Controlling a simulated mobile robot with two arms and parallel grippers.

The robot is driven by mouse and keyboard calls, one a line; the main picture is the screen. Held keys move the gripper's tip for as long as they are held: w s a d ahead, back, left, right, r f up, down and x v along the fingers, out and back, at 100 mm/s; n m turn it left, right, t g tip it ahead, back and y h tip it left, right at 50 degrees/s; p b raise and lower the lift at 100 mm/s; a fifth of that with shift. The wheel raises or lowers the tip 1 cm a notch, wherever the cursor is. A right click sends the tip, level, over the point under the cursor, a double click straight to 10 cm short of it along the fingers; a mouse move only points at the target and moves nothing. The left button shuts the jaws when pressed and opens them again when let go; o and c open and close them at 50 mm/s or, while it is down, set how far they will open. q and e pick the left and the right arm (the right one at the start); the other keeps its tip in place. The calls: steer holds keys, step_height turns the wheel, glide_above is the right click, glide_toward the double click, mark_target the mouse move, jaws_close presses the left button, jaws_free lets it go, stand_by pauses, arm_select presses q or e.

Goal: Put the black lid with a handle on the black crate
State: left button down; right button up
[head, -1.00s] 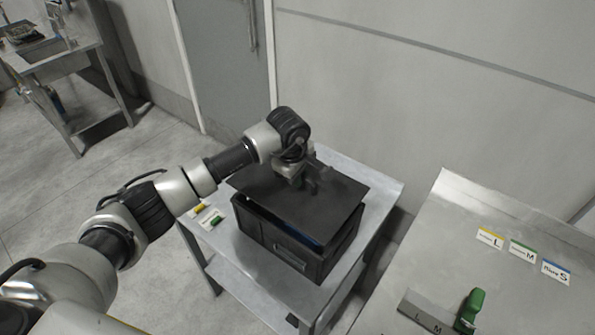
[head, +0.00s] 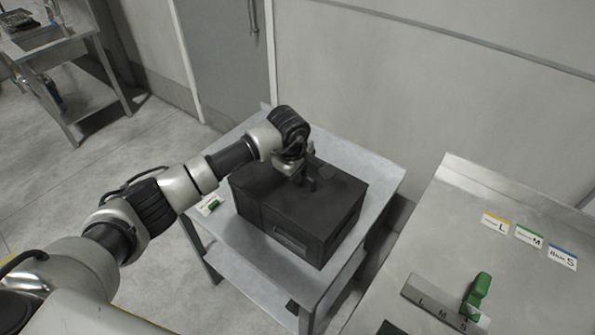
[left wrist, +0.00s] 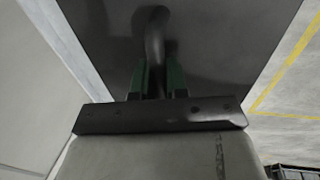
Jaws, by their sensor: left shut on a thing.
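The black lid (head: 270,191) lies level over the top of the black crate (head: 291,243) in the head view, its edges close to the crate's rim. I see no clear gap between them at the front. My left gripper (head: 301,178) is above the lid and shut on its handle. In the left wrist view the green-padded fingers (left wrist: 161,80) close around the dark handle (left wrist: 155,40), with the lid's dark surface (left wrist: 215,40) behind. The crate's inside is hidden under the lid. My right gripper is not in view.
The crate stands on a metal table (head: 375,178) with a lower shelf. A small green item (head: 214,205) lies at its left edge. At right, another metal table (head: 440,235) holds L, M and S labels (head: 528,238) and a green object (head: 477,294). A wall stands behind.

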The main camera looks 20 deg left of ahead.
arm_select(q)
steer(key=c, duration=1.1)
jaws_free()
steer(key=shift+o, duration=0.2)
step_height(320, 180, up, 11)
steer(key=s+b, duration=0.2)
steer(key=shift+a+f+b, duration=0.2)
steer(key=shift+a+b, duration=0.2)
